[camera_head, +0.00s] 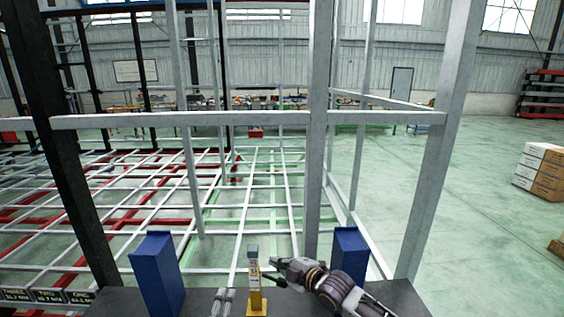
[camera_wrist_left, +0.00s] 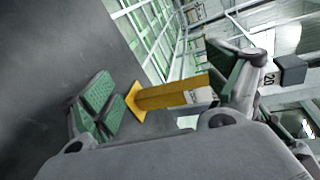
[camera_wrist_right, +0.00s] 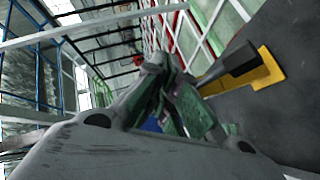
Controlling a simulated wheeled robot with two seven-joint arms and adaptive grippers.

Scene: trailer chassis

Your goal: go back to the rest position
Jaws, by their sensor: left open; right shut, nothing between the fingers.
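My right gripper (camera_head: 280,270) is low in the middle of the head view, just right of a yellow post (camera_head: 257,303). In the right wrist view my right gripper (camera_wrist_right: 178,98) has its fingers closed together with nothing between them. In the left wrist view my left gripper (camera_wrist_left: 168,98) is open, with green pads on its fingers. The yellow post (camera_wrist_left: 172,94) shows between those fingers, but I cannot tell if it is touched. The post has a pale label and a grey block (camera_head: 254,251) on top.
Blue upright boxes stand at left (camera_head: 158,275) and right (camera_head: 350,255) on the dark worktop (camera_head: 405,297). A grey metal frame (camera_head: 318,140) rises close behind. Stacked cartons (camera_head: 540,170) are at far right. Open green floor (camera_head: 465,225) lies right of the frame.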

